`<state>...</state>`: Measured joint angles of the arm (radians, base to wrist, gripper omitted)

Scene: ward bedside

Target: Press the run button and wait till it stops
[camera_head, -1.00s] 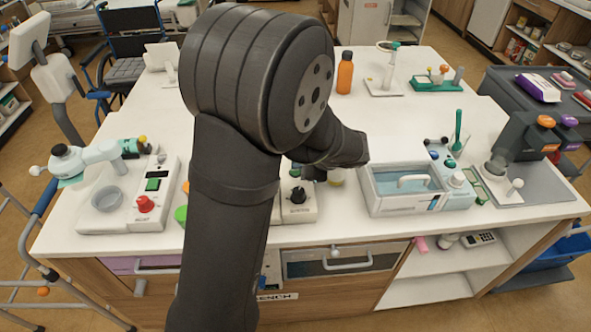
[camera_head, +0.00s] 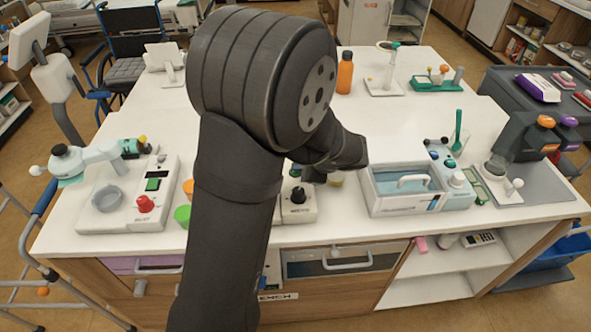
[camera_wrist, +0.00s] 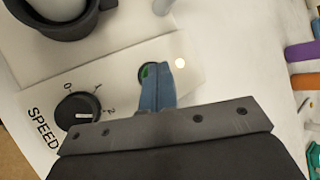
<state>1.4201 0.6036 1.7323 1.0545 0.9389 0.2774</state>
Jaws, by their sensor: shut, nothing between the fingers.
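A white device (camera_head: 304,213) with a black knob (camera_head: 298,195) stands at the front middle of the bench, partly hidden by my arm. In the wrist view its panel shows the SPEED knob (camera_wrist: 78,110), a green button (camera_wrist: 144,76) and a small pale round light (camera_wrist: 180,63). My gripper (camera_wrist: 154,68) is shut and empty. Its blue fingertips are over the green button and cover part of it; I cannot tell whether they touch or press it. A dark round holder with a pale vessel (camera_wrist: 62,8) sits at the top left of the wrist view.
A water bath (camera_head: 405,190) stands just right of the device. At left is another unit with a red knob (camera_head: 145,204); green (camera_head: 183,216) and orange cups stand between. An orange bottle (camera_head: 345,73) is behind. The bench middle is clear.

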